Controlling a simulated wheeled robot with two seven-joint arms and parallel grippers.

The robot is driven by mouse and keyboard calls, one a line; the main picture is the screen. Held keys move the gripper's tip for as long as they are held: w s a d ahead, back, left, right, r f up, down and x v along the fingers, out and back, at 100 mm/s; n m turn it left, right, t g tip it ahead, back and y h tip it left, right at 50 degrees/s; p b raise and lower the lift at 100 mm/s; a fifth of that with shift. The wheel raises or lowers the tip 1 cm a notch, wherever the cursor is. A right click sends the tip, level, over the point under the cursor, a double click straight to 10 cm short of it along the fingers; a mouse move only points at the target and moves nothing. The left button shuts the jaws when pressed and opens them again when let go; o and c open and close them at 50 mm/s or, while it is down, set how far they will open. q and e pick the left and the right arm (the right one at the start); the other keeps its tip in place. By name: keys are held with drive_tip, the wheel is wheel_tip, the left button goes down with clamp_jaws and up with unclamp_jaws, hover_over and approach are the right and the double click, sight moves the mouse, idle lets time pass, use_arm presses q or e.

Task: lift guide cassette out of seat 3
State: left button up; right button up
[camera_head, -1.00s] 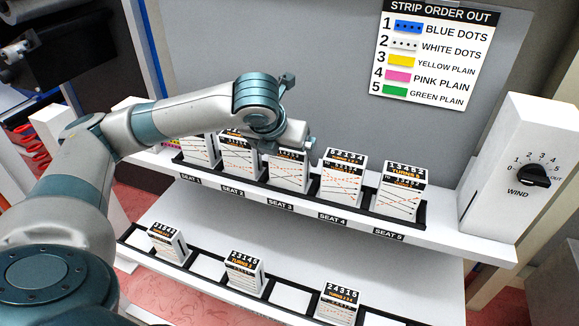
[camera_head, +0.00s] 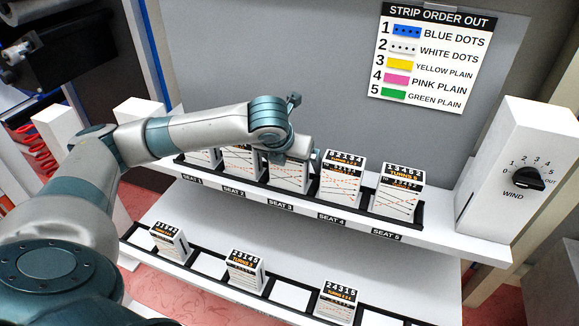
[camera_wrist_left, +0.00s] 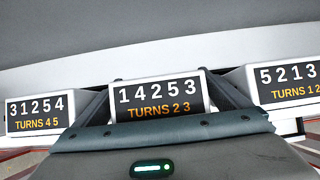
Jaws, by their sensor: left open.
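The guide cassette in seat 3 (camera_head: 288,177) is a white block with crossing printed lines on its front. It stands upright in the black rail on the upper shelf, its top mostly hidden by my left gripper (camera_head: 297,154) in the head view. In the left wrist view the cassette's black top label (camera_wrist_left: 158,96) reads 14253, TURNS 2 3. My left gripper (camera_wrist_left: 160,108) is open, its dark fingers on either side of this cassette. Whether they touch it cannot be told. My right gripper is out of view.
The seat 2 cassette (camera_head: 241,160) and seat 4 cassette (camera_head: 341,182) stand close on either side; seat 5 cassette (camera_head: 397,195) is further right. The lower shelf rail (camera_head: 205,282) holds several cassettes with gaps. A WIND dial box (camera_head: 515,150) stands at the right.

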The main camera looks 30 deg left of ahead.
use_arm(q)
drive_tip(key=shift+f, duration=0.15)
idle(0.3)
drive_tip(key=c, duration=1.5)
drive_tip(key=shift+o, duration=0.2)
drive_tip(key=shift+w, duration=0.1)
drive_tip(key=shift+r, duration=0.2)
wheel_tip(320, 180, up, 10)
drive_tip(key=shift+f+b, duration=0.1)
drive_tip(key=shift+b, duration=0.85)
